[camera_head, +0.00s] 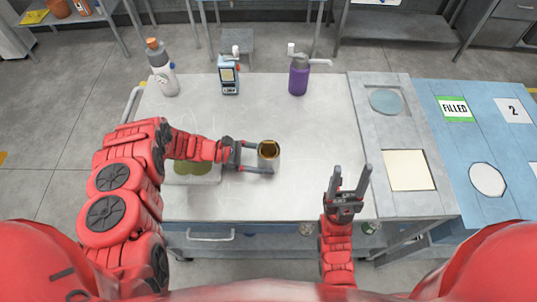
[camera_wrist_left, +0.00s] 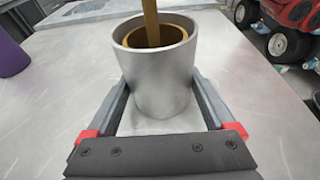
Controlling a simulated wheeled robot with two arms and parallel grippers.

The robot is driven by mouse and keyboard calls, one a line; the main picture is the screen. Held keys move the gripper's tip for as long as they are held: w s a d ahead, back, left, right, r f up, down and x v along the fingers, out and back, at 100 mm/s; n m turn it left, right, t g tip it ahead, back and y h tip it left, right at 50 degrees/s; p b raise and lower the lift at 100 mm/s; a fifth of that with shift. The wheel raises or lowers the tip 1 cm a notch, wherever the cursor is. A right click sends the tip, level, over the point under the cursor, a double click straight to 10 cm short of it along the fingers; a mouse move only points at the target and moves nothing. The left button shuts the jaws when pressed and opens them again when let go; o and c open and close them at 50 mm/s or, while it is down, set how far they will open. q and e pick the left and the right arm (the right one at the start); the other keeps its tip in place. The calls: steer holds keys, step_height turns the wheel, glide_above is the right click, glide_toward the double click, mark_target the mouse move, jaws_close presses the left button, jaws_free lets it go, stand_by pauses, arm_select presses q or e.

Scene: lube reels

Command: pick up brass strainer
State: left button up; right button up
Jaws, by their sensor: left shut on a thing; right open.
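A grey metal cylinder (camera_head: 274,160) stands upright on the bench, and it fills the middle of the left wrist view (camera_wrist_left: 157,85). Inside its open top is a brass ring with an upright brass bar (camera_wrist_left: 151,22), likely the brass strainer; its lower part is hidden by the cylinder wall. My left gripper (camera_head: 266,157) is shut on the cylinder, one finger on each side. My right gripper (camera_head: 352,170) is open and empty over the front right of the bench.
A white bottle (camera_head: 166,80), a blue device (camera_head: 228,78) and a purple pump bottle (camera_head: 299,77) stand along the bench's back. A green-topped pad (camera_head: 196,168) lies partly under my left arm. A blue table (camera_head: 478,145) is at the right.

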steer(key=shift+o, duration=1.4)
steer(key=w+a+r+n+g, duration=0.1)
steer(key=w+a+r+g, duration=0.2)
steer(key=w+a, duration=0.5)
steer(key=w+a+r+n+g, duration=0.1)
steer(key=w+a+r+g, duration=0.2)
steer(key=w+a, duration=0.5)
steer(key=w+g, duration=0.1)
steer(key=w, duration=0.4)
steer(key=shift+r+n+h, duration=0.25)
steer(key=shift+n+h, duration=0.05)
steer(key=shift+h, duration=0.1)
steer(key=w+r+m+g+h, duration=0.2)
steer(key=w+m+g+h, duration=0.2)
steer(key=w+h, duration=0.5)
steer(key=m+g+h, duration=0.1)
steer(key=m+g, duration=0.5)
steer(key=g, duration=0.9)
glide_toward(269, 143)
steer(key=x, duration=0.4)
steer(key=shift+w+d+f, duration=0.15)
steer(key=shift+w+d, duration=0.1)
steer(key=shift+w, duration=0.15)
steer(key=shift+a+x, duration=0.15)
steer(key=shift+x, duration=1.35)
steer(key=shift+a+x, duration=0.15)
steer(key=shift+x, duration=1.3)
